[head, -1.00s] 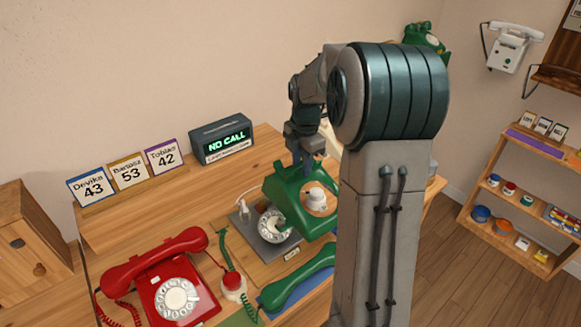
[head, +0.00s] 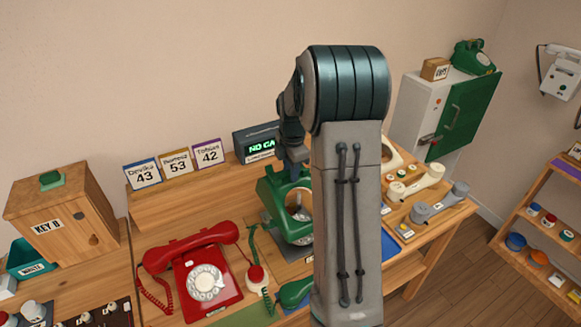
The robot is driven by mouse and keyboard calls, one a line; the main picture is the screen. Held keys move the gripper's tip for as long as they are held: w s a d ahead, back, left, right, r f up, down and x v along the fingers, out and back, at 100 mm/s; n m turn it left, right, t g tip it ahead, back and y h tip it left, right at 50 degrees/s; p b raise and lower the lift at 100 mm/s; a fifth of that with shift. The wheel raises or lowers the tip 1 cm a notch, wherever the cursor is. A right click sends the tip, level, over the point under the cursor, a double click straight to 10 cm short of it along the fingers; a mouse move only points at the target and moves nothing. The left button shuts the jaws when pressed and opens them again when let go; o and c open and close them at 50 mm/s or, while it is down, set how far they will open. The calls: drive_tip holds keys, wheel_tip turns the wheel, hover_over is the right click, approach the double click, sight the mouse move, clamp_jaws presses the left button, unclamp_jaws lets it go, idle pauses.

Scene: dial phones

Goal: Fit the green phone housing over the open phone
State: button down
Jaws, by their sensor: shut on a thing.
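My gripper (head: 293,158) is shut on the top of the green phone housing (head: 272,198) in the head view. The housing is upright, with its round opening facing the front. It is over or just above the grey mat (head: 290,252) where the open phone stands. The open phone is mostly hidden behind the housing and my arm; a pale part (head: 300,213) shows through the opening. I cannot tell whether the housing touches the open phone. A green handset (head: 294,292) lies in front, partly behind my arm.
A red dial phone (head: 205,282) stands left of the mat, with a corded red-and-white piece (head: 256,278) between them. A NO CALL display (head: 258,141) and number cards (head: 175,163) stand behind. Other phone parts (head: 420,185) lie on the right of the desk.

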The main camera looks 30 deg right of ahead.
wheel_tip(320, 180, down, 10)
drive_tip(key=b, duration=0.5)
drive_tip(key=shift+r+b, duration=0.2)
drive_tip(key=shift+b, duration=0.2)
drive_tip(key=shift+f+b, duration=0.7)
drive_tip(key=shift+f, duration=0.25)
idle(1.5)
drive_tip(key=c, duration=1)
unclamp_jaws()
drive_tip(key=r, duration=1.4)
drive_tip(key=shift+s+b, duration=0.3)
drive_tip(key=shift+s, duration=0.05)
drive_tip(key=shift+f, duration=0.1)
